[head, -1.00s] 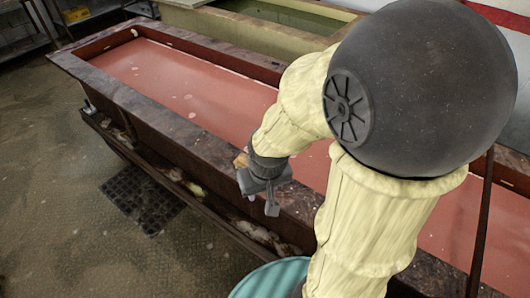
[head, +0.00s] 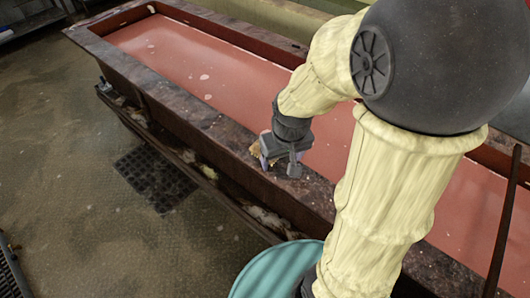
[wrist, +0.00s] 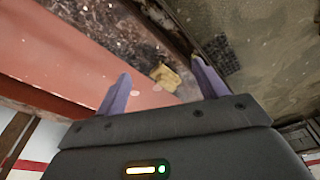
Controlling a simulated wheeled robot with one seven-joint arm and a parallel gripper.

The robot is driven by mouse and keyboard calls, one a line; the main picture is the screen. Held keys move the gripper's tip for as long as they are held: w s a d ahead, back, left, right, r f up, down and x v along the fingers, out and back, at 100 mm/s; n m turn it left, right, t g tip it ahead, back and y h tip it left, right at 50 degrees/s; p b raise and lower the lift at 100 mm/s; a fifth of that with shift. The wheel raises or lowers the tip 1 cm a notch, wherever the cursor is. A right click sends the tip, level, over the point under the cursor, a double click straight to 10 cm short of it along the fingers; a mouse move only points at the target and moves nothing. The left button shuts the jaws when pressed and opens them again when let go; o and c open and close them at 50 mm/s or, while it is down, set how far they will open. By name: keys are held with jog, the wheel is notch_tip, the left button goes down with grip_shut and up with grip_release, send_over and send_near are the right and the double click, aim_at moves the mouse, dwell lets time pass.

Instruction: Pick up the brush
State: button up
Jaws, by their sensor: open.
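A small yellowish-tan object that looks like the brush (wrist: 166,77) lies on the dark, stained rim of the long tank (wrist: 120,38). In the wrist view it shows between my two finger tips, closer to the right one, and beyond them. In the head view the brush (head: 256,148) is partly hidden behind my gripper (head: 279,165). My gripper is open and empty, pointing down over the near rim. I cannot tell the exact gap between the fingers and the brush.
The tank (head: 217,124) holds reddish liquid up to just below its rim. A ledge with debris (head: 208,172) runs along its near side. A teal round container (head: 275,272) stands close in front. A dark floor grate (head: 155,178) lies on open floor at left.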

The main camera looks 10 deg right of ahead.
jog(key=w+n+g+b, duration=0.2)
jog(key=w+n, duration=0.4)
jog(key=w, duration=1.1)
jog(key=shift+w+a+n, duration=0.15)
jog(key=shift+w+n, duration=0.15)
jog(key=shift+n, duration=0.1)
notch_tip(320, 180, down, 12)
jog(key=shift+f+p, duration=0.1)
jog(key=shift+p, duration=1.05)
jog(key=shift+f+p, duration=1.15)
jog(key=shift+f, duration=1.4)
jog(key=shift+s, duration=0.1)
jog(key=shift+c, duration=0.2)
jog(key=c, duration=1.1)
